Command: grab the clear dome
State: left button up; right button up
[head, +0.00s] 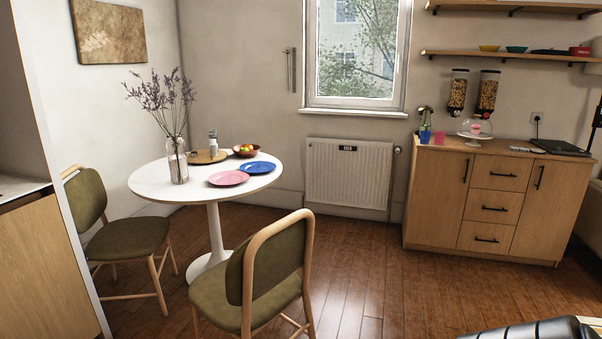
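The clear dome (463,127) sits on a white cake stand (474,137) on top of the wooden sideboard at the right. Something pink, like a small cake (475,128), shows through it. The dome is small and far off, so its knob and rim are hard to make out.
The wooden sideboard (490,202) holds cups (425,136) left of the stand and a dark flat device (560,147) at right. Cereal dispensers (487,93) hang above. A round white table (150,183) and chairs (274,267) stand at left. Floor before the sideboard is clear.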

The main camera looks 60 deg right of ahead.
aim_at(476, 126)
jog(key=z, duration=2.6)
jog(key=i, duration=5.15)
